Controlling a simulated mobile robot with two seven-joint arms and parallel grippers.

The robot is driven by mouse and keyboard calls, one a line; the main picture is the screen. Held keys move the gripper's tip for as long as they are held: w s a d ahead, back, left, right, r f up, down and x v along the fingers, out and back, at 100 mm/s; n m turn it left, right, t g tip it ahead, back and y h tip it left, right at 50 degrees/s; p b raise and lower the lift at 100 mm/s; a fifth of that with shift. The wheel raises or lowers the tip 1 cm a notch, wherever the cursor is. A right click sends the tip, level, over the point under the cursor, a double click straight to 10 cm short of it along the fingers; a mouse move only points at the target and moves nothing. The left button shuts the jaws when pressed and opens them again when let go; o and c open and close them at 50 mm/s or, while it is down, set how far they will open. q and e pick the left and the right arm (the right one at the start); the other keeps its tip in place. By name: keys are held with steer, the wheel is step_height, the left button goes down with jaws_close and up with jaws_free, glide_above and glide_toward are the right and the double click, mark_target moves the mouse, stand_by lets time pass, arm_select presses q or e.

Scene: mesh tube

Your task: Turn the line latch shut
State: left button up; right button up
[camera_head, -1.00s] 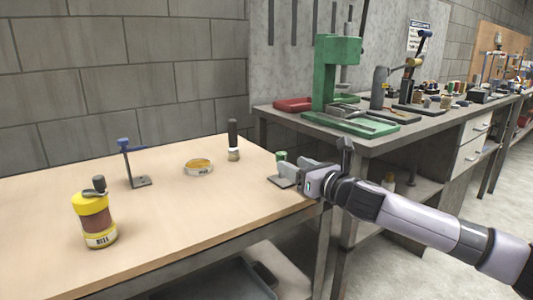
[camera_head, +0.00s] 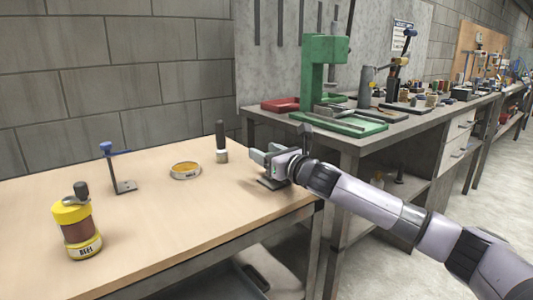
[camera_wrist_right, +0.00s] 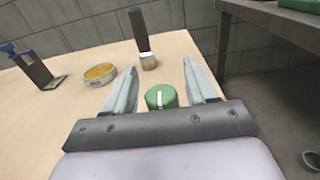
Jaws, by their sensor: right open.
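A green round knob with a white line across its top (camera_wrist_right: 161,97) shows between the fingers in the right wrist view. It fits the line latch. In the head view my gripper hides the knob, but its dark base plate (camera_head: 272,183) shows near the table's right edge. My right gripper (camera_head: 262,156) is open at the knob, one finger on each side in the wrist view (camera_wrist_right: 160,68). I cannot tell whether the fingers touch it. My left gripper is not in view.
A grey bench (camera_head: 360,138) with a green press (camera_head: 322,82) stands behind my right arm.

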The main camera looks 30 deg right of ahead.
steer(key=shift+w, duration=0.1)
steer(key=c, duration=1)
